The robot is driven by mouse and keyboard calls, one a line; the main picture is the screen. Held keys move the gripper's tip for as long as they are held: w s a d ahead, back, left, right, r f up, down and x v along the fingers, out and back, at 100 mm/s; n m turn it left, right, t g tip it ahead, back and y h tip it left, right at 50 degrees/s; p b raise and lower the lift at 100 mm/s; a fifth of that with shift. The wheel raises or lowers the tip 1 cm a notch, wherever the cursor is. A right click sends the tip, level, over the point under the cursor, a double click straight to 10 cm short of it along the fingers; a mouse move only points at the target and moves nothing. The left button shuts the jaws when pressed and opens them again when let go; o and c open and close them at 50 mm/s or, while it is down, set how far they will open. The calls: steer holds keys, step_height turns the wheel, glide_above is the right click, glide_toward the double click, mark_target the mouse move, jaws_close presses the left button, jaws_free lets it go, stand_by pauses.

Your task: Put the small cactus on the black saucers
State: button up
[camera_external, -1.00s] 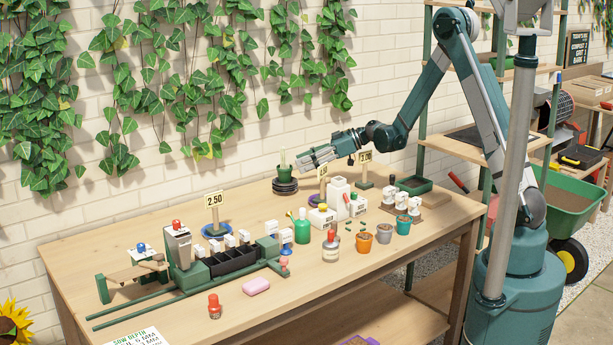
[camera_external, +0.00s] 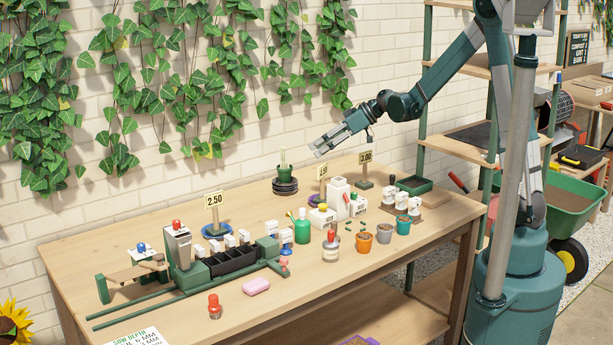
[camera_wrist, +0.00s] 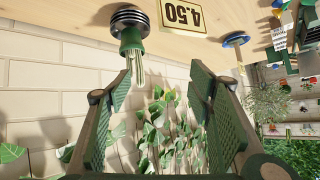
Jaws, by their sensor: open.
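The small cactus (camera_external: 284,160) is a pale green column in a green pot (camera_external: 286,174). It stands upright on a stack of black saucers (camera_external: 285,187) at the back of the table. In the wrist view the cactus (camera_wrist: 137,68), its green pot (camera_wrist: 131,39) and the black saucers (camera_wrist: 129,16) appear upside down at the upper left. My gripper (camera_external: 316,151) is open and empty, above and to the right of the cactus and apart from it. The wrist view shows both fingers (camera_wrist: 165,85) spread, with nothing between them.
Price signs, including the 2.50 one (camera_external: 213,199), stand on the table. A dark seed tray stand (camera_external: 234,259) is at left. The ivy-covered wall (camera_external: 240,130) is close behind.

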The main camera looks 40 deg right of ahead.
steer(key=s+d+r+m+h, duration=0.2)
steer(key=s+r, duration=0.1)
steer(key=s, duration=0.7)
steer(key=s+d+r+m+h, duration=0.15)
steer(key=s+r, duration=0.25)
steer(key=s, duration=0.7)
steer(key=s+d+m+h, duration=0.2)
steer(key=s+d, duration=0.1)
steer(key=s, duration=0.6)
steer(key=s+d+f+m+h, duration=0.1)
steer(key=s+d+m+h, duration=0.1)
steer(key=s, duration=0.7)
steer(key=shift+s+d+f+h, duration=0.25)
steer(key=shift+d+h, duration=0.1)
steer(key=shift+d, duration=0.5)
